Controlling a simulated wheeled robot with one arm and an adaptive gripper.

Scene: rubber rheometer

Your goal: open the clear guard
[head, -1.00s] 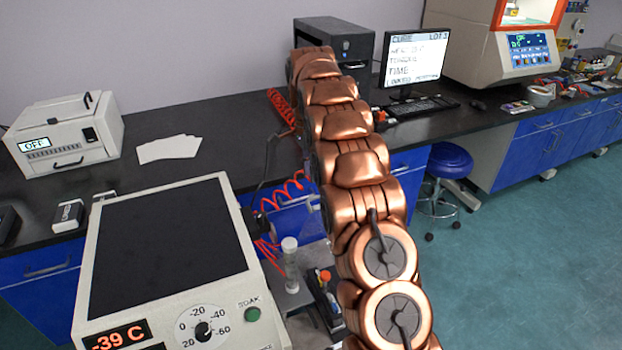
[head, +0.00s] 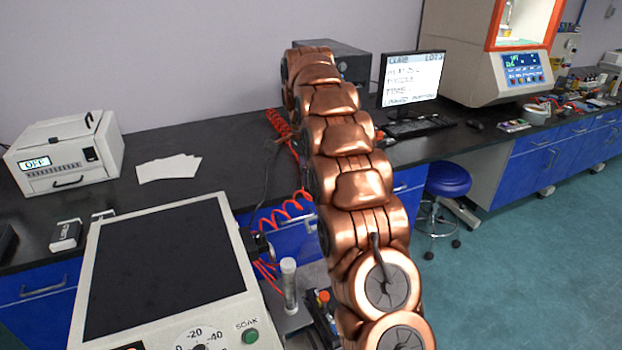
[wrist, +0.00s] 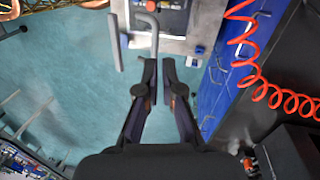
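A cream machine (head: 456,45) with a lit blue display stands at the back right. An orange frame (head: 557,20) surrounds its window, which is cut off by the top edge. I cannot make out a clear guard pane there for certain, or whether it is open. My copper-coloured arm crosses the middle of the head view, and my gripper is not visible there. In the wrist view my gripper (wrist: 160,64) points over teal floor, its two dark fingers close together with a narrow empty gap. It touches nothing that I can see.
A bent grey bar (wrist: 153,35) and a metal platform (wrist: 180,44) lie beyond the fingertips. A red coiled hose (wrist: 246,62) runs along blue cabinets at the right. A cold-chamber machine (head: 85,290) stands front left. A blue stool (head: 448,180) stands by the bench; floor right is clear.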

